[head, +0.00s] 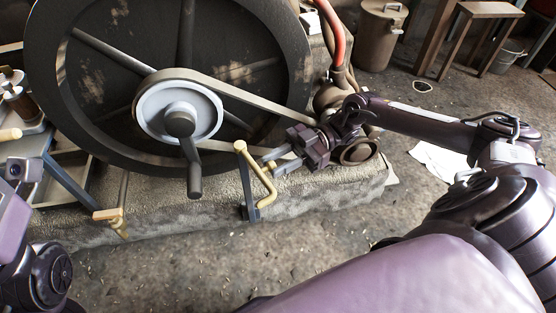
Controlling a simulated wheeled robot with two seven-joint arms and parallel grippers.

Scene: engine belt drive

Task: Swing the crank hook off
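A brass-yellow hook (258,172), bent like a crank, stands at the front of the engine beside a dark upright post (249,202). I take it for the crank hook. The dark crank (194,165) hangs down from the pale pulley (153,108), left of the hook and apart from it. My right gripper (268,162) reaches in from the right. Its two fingers look spread, with their tips close to the hook's right side. Whether they touch it is unclear. Parts of my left arm show at the lower left edge, but no fingers of my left gripper are visible.
A large dark flywheel (82,100) stands behind the pulley, with a belt (255,100) running right. A blue-grey bar (68,183) and brass fitting (109,215) are at left. A brown canister (380,35) and a wooden stool (478,9) stand behind. The front floor is clear.

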